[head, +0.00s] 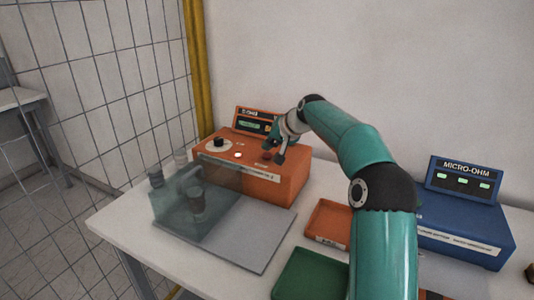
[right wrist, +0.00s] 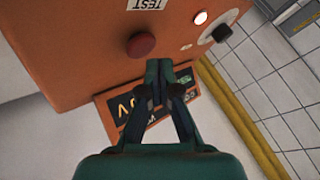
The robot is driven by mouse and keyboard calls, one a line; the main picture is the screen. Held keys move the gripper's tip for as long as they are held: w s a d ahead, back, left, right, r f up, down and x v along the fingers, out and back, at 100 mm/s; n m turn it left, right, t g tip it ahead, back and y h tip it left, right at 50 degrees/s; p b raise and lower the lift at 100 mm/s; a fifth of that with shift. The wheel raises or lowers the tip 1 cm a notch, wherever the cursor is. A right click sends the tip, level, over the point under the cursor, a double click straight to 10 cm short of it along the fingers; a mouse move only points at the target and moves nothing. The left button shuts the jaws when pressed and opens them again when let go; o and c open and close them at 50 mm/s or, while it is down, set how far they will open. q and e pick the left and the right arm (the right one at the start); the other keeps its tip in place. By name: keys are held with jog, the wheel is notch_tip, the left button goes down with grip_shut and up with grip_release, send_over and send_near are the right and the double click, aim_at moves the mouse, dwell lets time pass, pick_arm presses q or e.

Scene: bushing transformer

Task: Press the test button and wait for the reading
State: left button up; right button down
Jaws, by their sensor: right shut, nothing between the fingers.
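The orange tester (head: 265,187) stands on the white table with an upright display panel (head: 243,122) at its back. The right wrist view shows its red round button (right wrist: 141,45) beside a TEST label (right wrist: 147,4). A lit lamp (right wrist: 200,18) and a black knob (right wrist: 222,34) are on the same face. The panel (right wrist: 115,107) shows there partly behind my fingers; its reading is not clear. My right gripper (head: 272,158) is over the tester's top near the button. Its fingers (right wrist: 159,70) are shut and empty, beside the button; contact cannot be told. My left gripper is not in view.
A see-through enclosure (head: 170,208) with a dark part inside stands on a grey plate (head: 262,240) in front of the tester. An orange tray (head: 328,222), a green tray (head: 300,276) and a blue MICRO-OHM meter (head: 465,232) are to the right. A yellow post (head: 198,70) stands behind.

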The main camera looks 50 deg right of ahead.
aim_at(269, 155)
notch_tip(269, 155, up, 5)
jog(key=p, duration=0.5)
dwell(0.4)
dwell(0.5)
